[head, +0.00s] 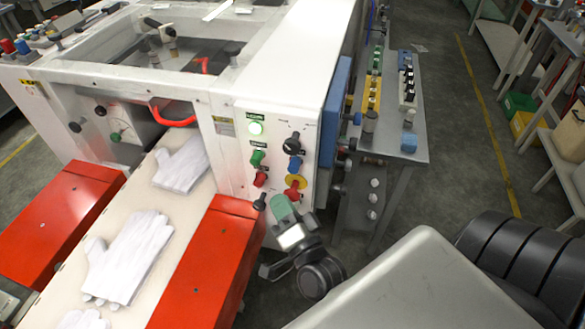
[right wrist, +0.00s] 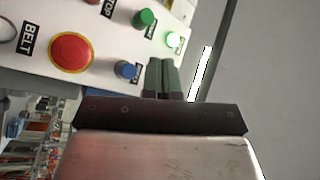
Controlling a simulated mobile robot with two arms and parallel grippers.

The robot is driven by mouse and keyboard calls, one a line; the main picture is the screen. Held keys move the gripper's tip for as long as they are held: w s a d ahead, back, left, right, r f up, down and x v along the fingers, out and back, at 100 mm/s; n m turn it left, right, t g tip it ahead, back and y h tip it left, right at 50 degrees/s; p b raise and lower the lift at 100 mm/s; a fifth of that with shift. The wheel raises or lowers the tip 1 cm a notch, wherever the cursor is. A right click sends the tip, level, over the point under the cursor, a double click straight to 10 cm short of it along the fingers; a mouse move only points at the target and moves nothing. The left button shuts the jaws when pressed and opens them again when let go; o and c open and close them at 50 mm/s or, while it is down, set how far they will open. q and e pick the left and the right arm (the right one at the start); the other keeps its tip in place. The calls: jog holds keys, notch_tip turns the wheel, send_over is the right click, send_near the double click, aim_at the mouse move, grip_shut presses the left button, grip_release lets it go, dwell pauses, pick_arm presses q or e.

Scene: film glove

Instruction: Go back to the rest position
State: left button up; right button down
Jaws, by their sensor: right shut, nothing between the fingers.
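My right gripper (head: 282,204) is in front of the lower part of the machine's white control panel (head: 248,160). Its green fingers (right wrist: 165,72) are together with nothing between them. In the right wrist view they point toward the panel, close to a blue button (right wrist: 126,70), a green button (right wrist: 144,18) and a lit green button (right wrist: 173,40). Whether the fingertips touch the panel cannot be told. A large red button (right wrist: 72,53) is left of the fingers. My left gripper is in neither view.
White gloves (head: 128,257) lie on the pale belt (head: 150,205) between red side covers (head: 208,262). A grey bench (head: 420,140) with coloured parts stands right of the machine. Open floor (head: 462,150) lies beyond it, up to shelves at the right edge.

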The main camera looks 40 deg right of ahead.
dwell(0.8)
jog(key=s+a+f+n+g+y, duration=0.1)
jog(key=s+f+n+g, duration=0.15)
jog(key=f, duration=0.85)
jog(key=s+a+f+n+g+y, duration=0.1)
jog(key=s+a+f+n+g, duration=0.2)
jog(key=f, duration=0.8)
jog(key=s+f+n+g+y, duration=0.1)
jog(key=s+f+n+g, duration=0.3)
jog(key=f, duration=0.7)
jog(key=s+d+f+n+g, duration=0.2)
jog(key=s+f+g, duration=0.1)
jog(key=s+f, duration=0.2)
jog(key=s+d+f+n+g, duration=0.1)
jog(key=s+d+f+g, duration=0.1)
jog(key=s+f, duration=0.4)
jog(key=s+d+f+n+g+h, duration=0.1)
jog(key=s+f+g, duration=0.4)
jog(key=s, duration=0.6)
jog(key=shift+s+d+f+n, duration=0.4)
jog(key=shift+f+n, duration=0.3)
jog(key=shift+n, duration=0.15)
